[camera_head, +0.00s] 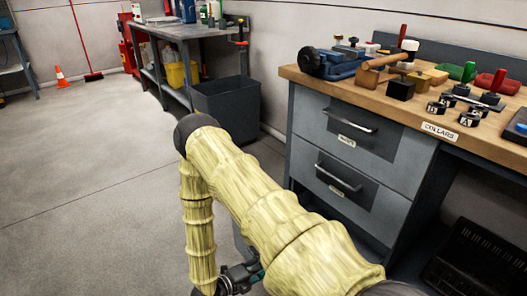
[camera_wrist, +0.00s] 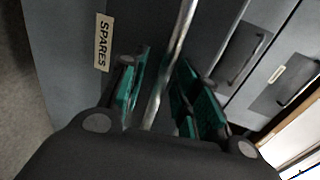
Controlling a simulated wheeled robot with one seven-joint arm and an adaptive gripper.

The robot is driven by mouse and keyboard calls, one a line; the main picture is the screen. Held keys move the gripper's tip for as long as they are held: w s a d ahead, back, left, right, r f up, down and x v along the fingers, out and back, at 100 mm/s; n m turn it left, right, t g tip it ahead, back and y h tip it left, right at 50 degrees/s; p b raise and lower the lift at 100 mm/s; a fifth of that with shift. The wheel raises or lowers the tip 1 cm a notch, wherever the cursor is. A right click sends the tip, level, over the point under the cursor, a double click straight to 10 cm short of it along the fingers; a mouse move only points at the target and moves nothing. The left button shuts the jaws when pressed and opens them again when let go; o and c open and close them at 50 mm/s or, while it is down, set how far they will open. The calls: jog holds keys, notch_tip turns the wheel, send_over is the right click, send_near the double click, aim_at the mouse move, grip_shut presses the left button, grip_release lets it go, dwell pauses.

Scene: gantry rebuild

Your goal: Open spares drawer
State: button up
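The spares drawer front is a dark grey panel filling much of the wrist view, with a cream SPARES label (camera_wrist: 103,42) at its left. Its long metal bar handle (camera_wrist: 180,40) runs down between the fingers of my gripper (camera_wrist: 164,100). The green-padded fingers stand apart on either side of the handle, with a visible gap, so the gripper is open around it. In the head view my gripper (camera_head: 240,276) is low at the bottom, partly behind my arm. My arm hides most of the spares drawer there, so how far out it stands cannot be told.
Two upper drawers with bar handles (camera_head: 350,121) (camera_head: 339,177) look shut under the wooden worktop (camera_head: 300,76). Tools and collars crowd that worktop. A dark bin (camera_head: 226,98) stands behind, near another bench. The floor at left is clear up to an orange cone (camera_head: 61,77).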

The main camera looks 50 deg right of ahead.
jog(key=shift+w+a, duration=0.1)
jog(key=v, duration=1.2)
dwell(0.5)
